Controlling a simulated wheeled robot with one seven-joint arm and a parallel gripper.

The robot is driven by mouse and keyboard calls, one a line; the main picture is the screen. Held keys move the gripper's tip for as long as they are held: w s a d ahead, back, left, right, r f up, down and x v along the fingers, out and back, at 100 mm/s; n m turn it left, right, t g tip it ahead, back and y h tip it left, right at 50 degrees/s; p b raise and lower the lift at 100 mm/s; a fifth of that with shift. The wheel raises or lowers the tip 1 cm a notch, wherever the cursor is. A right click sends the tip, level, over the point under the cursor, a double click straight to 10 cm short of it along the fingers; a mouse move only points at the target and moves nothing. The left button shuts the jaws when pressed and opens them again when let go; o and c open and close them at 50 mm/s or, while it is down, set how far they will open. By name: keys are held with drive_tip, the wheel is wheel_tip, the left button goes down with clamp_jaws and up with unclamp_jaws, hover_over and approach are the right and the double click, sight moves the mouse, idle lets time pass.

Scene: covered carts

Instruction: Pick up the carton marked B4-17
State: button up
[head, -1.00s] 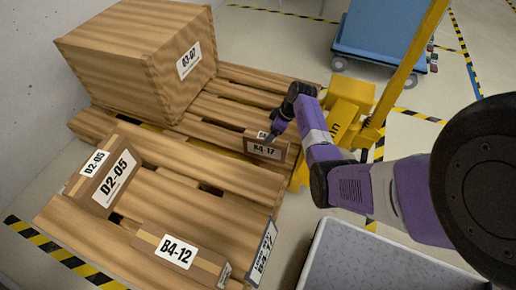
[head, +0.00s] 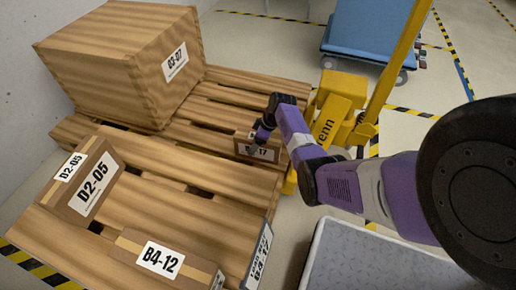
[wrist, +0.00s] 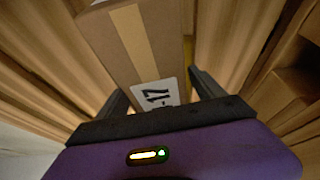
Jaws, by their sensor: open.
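The carton marked B4-17 (head: 273,146) is a small brown box at the right side of the back pallet in the head view. My gripper (head: 259,145) is at the carton and covers part of its label, leaving the end "17" readable. In the wrist view the carton (wrist: 107,42) has a pale tape strip and a white label ending in 17. My gripper (wrist: 161,90) is open there, with one dark finger on each side of the carton's labelled end. I cannot tell whether either finger touches it.
Cartons D2-05 (head: 62,190) and B4-12 (head: 130,245), and a grey-sided box (head: 250,268), lie on the front pallet. A yellow pallet jack (head: 325,125), a blue cart (head: 370,38) and a grey tray (head: 315,262) are nearby.

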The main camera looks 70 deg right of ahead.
clamp_jaws()
drive_tip(key=shift+r, duration=0.1)
